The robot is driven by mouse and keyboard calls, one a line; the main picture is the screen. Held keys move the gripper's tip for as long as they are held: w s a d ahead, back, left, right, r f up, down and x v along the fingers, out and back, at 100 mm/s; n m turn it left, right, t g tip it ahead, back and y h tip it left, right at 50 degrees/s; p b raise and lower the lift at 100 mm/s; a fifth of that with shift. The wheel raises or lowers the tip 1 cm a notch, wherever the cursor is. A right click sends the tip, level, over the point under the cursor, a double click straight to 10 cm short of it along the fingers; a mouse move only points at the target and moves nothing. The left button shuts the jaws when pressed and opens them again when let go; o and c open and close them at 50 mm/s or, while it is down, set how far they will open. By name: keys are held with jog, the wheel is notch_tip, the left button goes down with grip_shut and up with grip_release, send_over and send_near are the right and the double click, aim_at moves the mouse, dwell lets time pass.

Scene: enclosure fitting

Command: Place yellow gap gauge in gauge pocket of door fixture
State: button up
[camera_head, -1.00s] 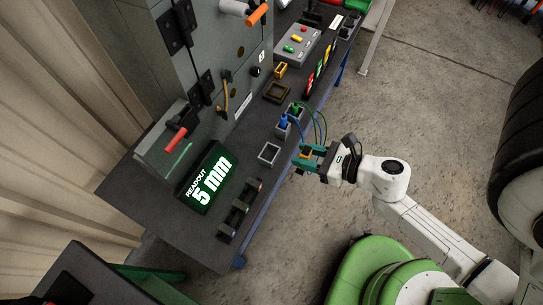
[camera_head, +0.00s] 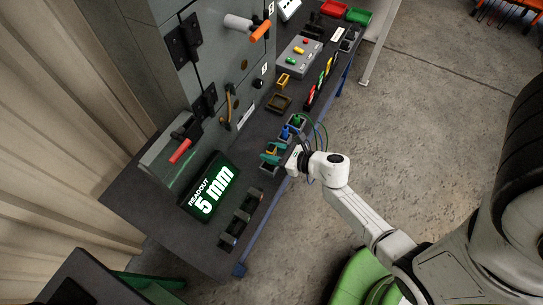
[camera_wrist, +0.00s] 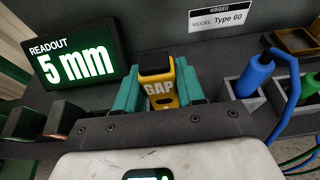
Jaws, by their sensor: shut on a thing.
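The yellow gap gauge (camera_wrist: 162,98) stands upright between the teal fingers of my gripper (camera_wrist: 160,88) in the wrist view, with a black top and the word GAP on its face. My gripper is shut on it. In the head view my gripper (camera_head: 271,154) holds the gauge (camera_head: 271,148) over the front strip of the bench, at a grey square pocket (camera_head: 266,166). My fingers hide most of this pocket. I cannot tell whether the gauge's lower end is inside it. The grey door fixture (camera_head: 225,75) stands behind.
The green readout (camera_head: 210,187) shows 5 mm, left of my gripper. Dark holders (camera_head: 240,218) stand in front of it. A blue plug (camera_wrist: 256,72) with cables sits in a grey socket close on the right. A brown tray (camera_head: 279,103) lies farther back.

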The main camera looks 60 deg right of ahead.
jog(key=shift+w+f+b, duration=0.15)
jog(key=shift+f+b, duration=0.15)
jog(key=shift+f, duration=1.35)
jog(key=shift+f, duration=0.15)
jog(key=o, duration=1.1)
jog(key=shift+o, duration=0.2)
